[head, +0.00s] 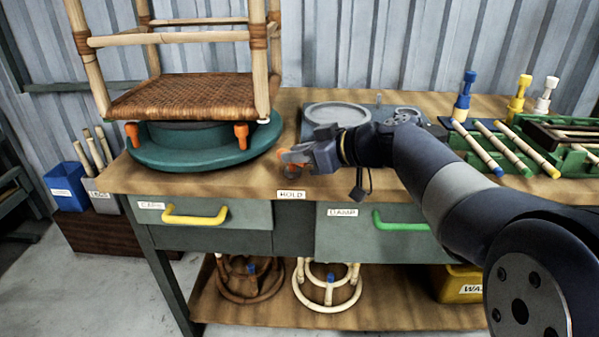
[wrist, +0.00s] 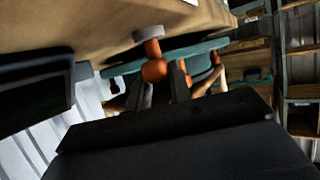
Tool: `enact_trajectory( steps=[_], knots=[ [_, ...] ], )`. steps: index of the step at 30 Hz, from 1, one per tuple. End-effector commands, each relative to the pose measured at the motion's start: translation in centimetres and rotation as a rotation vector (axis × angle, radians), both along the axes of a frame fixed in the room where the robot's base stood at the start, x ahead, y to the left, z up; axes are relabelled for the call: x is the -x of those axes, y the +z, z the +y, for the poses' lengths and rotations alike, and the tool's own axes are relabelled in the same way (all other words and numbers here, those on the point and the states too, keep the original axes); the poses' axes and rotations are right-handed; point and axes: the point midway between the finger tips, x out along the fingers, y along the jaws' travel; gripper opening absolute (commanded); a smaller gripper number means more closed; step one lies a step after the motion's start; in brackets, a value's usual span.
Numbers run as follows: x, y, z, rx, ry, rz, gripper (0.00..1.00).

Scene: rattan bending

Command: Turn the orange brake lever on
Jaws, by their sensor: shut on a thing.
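The orange brake lever (head: 283,154) is at the bench top near the front edge, just above the HOLD label and right of the teal turntable. In the wrist view the orange lever (wrist: 154,49) has a grey round base and a thicker orange end. My gripper (head: 291,158) is at the lever, mostly covering it in the head view. In the wrist view my gripper (wrist: 160,84) has its dark fingers on both sides of the orange end, shut on it.
The teal turntable (head: 170,153) with orange clamps bears a rattan chair (head: 180,97) close to the left of my gripper. A grey round fixture (head: 338,112) lies behind. Green racks with rods (head: 560,170) stand at the right. Drawers with a yellow handle (head: 195,216) and a green handle (head: 402,222) are below.

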Motion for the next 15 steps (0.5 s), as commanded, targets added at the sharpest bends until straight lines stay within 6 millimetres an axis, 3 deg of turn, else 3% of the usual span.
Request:
enact_trajectory(
  steps=[1,15],
  knots=[
    [0.25,-0.6,0.22,0.001,-0.042,-0.006,0.0],
    [0.51,0.15,0.53,0.004,-0.406,0.006,0.0]
  ],
)
